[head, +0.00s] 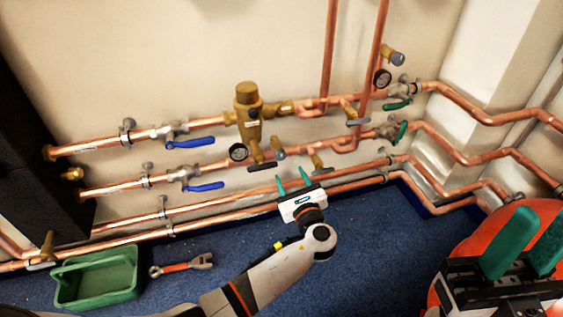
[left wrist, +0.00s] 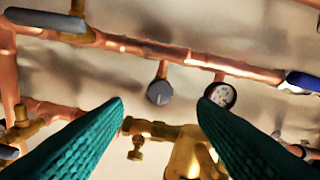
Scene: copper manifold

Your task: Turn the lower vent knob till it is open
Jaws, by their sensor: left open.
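The lower vent knob appears to be the small round grey knob (head: 279,154) on a short brass stub at the lower valve pipe, right of a gauge. In the left wrist view the grey knob (left wrist: 159,93) shows a faint light mark on its face, and I cannot tell its setting. My left gripper (head: 293,178) is open and empty, just below and right of the knob in the head view. In the left wrist view the knob lies between the green fingertips (left wrist: 161,103), apparently beyond them and untouched. My right gripper (head: 535,235) is open and empty at bottom right.
A gauge (head: 238,152) and a brass valve with a dark lever (head: 318,171) flank the knob. Blue levers (head: 205,187) sit left, green handles (head: 398,104) right. A green crate (head: 98,278) and a red-handled tool (head: 182,266) lie on the blue floor.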

